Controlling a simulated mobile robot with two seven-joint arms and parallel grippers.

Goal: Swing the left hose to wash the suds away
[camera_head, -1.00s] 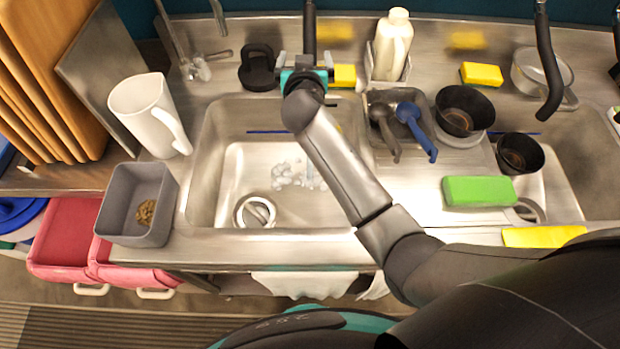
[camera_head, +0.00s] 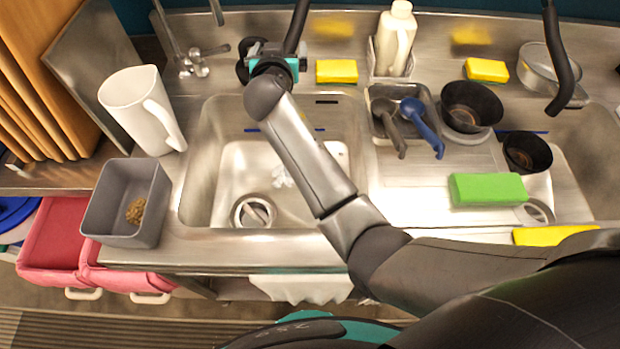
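The left hose (camera_head: 297,25) is a black tube coming down from the top edge, leaning with its lower end to the left. My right gripper (camera_head: 272,65), with teal parts, is shut on its lower end at the back of the left sink (camera_head: 222,185). Its fingertips and the nozzle are mostly hidden by the gripper and arm. A small patch of white suds (camera_head: 282,176) lies on the sink floor, just above and right of the round drain (camera_head: 253,211). My arm covers part of the sink. My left gripper is out of view.
A second hose (camera_head: 555,60) hangs at the right. A white pitcher (camera_head: 135,105) and a grey bin (camera_head: 115,205) with brown bits stand left of the sink. Scoops (camera_head: 420,122), dark bowls (camera_head: 470,105), a soap bottle (camera_head: 397,40) and sponges (camera_head: 337,71) crowd the right and back.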

